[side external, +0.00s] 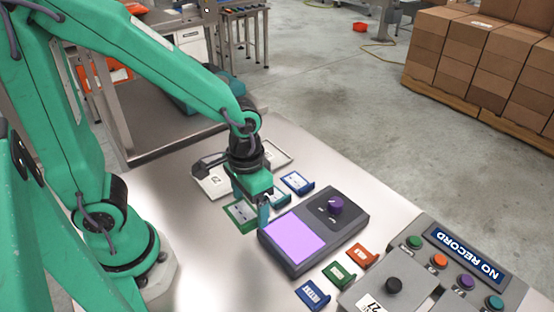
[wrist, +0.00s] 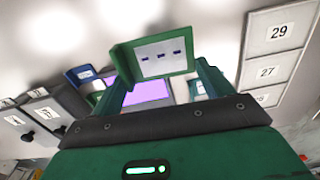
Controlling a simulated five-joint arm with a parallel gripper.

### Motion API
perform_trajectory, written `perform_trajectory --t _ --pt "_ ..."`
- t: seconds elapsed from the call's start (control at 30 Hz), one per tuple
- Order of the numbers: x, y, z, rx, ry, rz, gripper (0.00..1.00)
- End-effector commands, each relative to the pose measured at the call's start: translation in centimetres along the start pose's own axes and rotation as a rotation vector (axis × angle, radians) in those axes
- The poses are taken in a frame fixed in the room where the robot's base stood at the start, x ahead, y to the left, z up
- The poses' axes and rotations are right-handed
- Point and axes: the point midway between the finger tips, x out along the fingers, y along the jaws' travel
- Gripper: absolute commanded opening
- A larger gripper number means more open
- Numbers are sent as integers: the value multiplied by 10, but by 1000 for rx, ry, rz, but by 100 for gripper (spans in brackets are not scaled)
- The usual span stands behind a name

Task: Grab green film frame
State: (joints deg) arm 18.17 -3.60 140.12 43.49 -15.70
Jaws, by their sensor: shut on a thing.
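The green film frame (side external: 240,216) is a flat green piece with a pale label, at the left of the lightbox in the side view. In the wrist view the green film frame (wrist: 163,56) shows large, with dark marks on its white face, between my two fingers. My gripper (side external: 262,212) is shut on it, pointing down. Part of the frame is hidden behind a finger in the side view. I cannot tell how far it is above the table.
A grey lightbox with a lit purple panel (side external: 294,240) and a knob is beside my gripper. Blue (side external: 297,182), orange (side external: 362,255) and another green (side external: 338,275) frame lie around it. A numbered tray (wrist: 275,65) shows in the wrist view.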

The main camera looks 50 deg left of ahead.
Motion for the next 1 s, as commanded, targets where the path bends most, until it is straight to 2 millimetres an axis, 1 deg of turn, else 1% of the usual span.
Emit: perform_trajectory --t 0.1,0.3,1.0 --pt "-6 8 4 3 2 1 58" --pt "-10 15 8 1 0 0 58" --pt "-11 17 8 0 0 0 58"
